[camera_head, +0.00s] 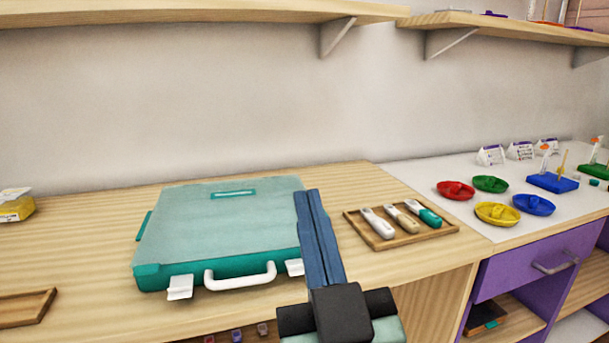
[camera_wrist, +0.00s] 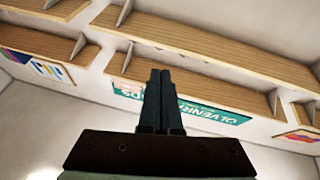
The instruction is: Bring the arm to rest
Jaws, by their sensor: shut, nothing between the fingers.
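My gripper (camera_head: 309,196) shows in the head view in front of the right side of a teal case. Its two dark fingers are together, with nothing between them, and point up and away over the wooden counter. In the wrist view the shut fingers (camera_wrist: 160,75) point up toward wall shelves, clear of anything. I cannot tell the exact gap between the gripper and the case.
The closed teal case (camera_head: 215,222) with a white handle lies on the counter (camera_head: 90,215). A wooden tray (camera_head: 443,237) with three handled tools sits right. Coloured dishes (camera_head: 533,205) stand on the white top. A shelf (camera_head: 180,14) hangs above.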

